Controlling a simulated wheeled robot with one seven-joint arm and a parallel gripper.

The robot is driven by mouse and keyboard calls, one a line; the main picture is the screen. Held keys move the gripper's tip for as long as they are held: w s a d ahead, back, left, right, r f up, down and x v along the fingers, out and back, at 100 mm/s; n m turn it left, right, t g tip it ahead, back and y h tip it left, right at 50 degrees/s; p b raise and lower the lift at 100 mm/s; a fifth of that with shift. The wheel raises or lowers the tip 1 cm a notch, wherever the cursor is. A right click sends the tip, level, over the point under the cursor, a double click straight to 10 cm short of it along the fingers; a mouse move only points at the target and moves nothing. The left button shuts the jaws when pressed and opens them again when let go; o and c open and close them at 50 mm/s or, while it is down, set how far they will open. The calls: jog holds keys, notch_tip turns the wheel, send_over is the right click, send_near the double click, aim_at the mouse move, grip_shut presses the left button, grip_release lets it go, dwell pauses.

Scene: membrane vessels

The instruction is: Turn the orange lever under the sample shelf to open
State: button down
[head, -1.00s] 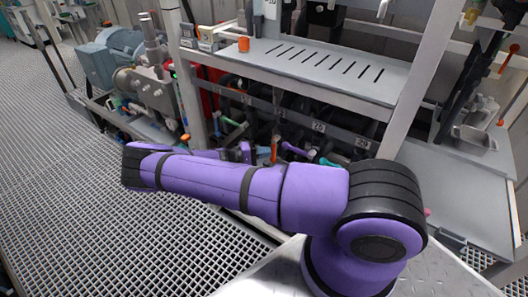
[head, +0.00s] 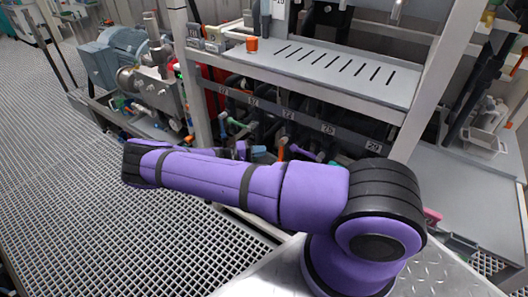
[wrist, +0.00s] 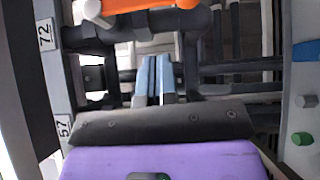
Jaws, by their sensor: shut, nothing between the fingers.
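The orange lever (head: 282,147) hangs among dark pipes under the grey sample shelf (head: 330,66), below the label 72. In the wrist view the lever (wrist: 150,4) shows as an orange bar at the top edge, partly cut off. My gripper has light blue fingers (wrist: 156,62), which are together and empty. They point toward the pipes, below the orange bar in that picture, with a visible gap between. In the head view my purple arm hides most of the gripper, so its exact distance from the lever cannot be told.
Other handles stand close by: a purple handle (head: 303,152) beside the lever, and blue (wrist: 306,50) and green (wrist: 302,138) ones in the wrist view. A frame post (head: 192,90) rises left of the pipes. An orange cup (head: 252,44) stands on the shelf. Open grating lies left.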

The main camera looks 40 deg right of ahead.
jog(key=v, duration=0.9)
jog(key=s+a+r+t+y, duration=0.1)
jog(key=s+r+y, duration=0.3)
jog(key=r, duration=0.8)
jog(key=s+a+r+t+y, duration=0.15)
jog(key=r+y, duration=0.35)
jog(key=r, duration=0.7)
jog(key=s+r+t+y, duration=0.1)
jog(key=s+r+y, duration=0.35)
jog(key=r, duration=0.65)
jog(key=s+a+r+n+t+y, duration=0.25)
jog(key=s+r+t, duration=0.25)
jog(key=s+r, duration=0.75)
jog(key=s+a+r+n+t, duration=0.1)
jog(key=s+r+t, duration=0.1)
jog(key=s, duration=0.4)
jog(key=s+r+n+t, duration=0.1)
jog(key=s+r+t, duration=0.1)
jog(key=s, duration=0.5)
jog(key=shift+a, duration=0.4)
jog(key=shift+s, duration=0.1)
